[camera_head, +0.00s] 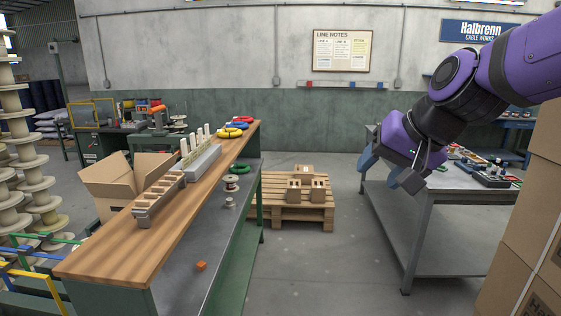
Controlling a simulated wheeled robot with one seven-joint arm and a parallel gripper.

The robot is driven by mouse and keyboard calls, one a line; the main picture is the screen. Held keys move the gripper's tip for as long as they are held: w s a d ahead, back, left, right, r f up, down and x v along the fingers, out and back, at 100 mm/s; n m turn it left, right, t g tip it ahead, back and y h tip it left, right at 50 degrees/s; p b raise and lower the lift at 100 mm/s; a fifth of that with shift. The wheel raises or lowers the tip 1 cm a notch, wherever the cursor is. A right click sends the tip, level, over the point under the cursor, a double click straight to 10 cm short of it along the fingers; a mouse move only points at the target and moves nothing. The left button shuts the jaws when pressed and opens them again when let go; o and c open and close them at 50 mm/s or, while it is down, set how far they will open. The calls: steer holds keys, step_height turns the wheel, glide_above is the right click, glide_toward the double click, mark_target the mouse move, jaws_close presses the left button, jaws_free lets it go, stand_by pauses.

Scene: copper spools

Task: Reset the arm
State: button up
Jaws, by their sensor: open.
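My arm is purple and black and reaches in from the upper right of the head view. My gripper (389,172) hangs in the air at its end, in front of the grey workbench on the right. Its two dark fingers point down and to the left and are apart. Nothing shows between them.
A pallet (273,206) with small boxes stands mid-floor. Stacked cartons (528,240) stand close at right.

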steer(key=s+d+f+n+h, duration=0.1)
steer(key=s+d+h, duration=0.3)
steer(key=s+d, duration=0.9)
steer(key=shift+s+f+n+g, duration=0.15)
steer(key=shift+s+n+g, duration=0.15)
steer(key=shift+s+n, duration=0.5)
steer(key=shift+s, duration=0.15)
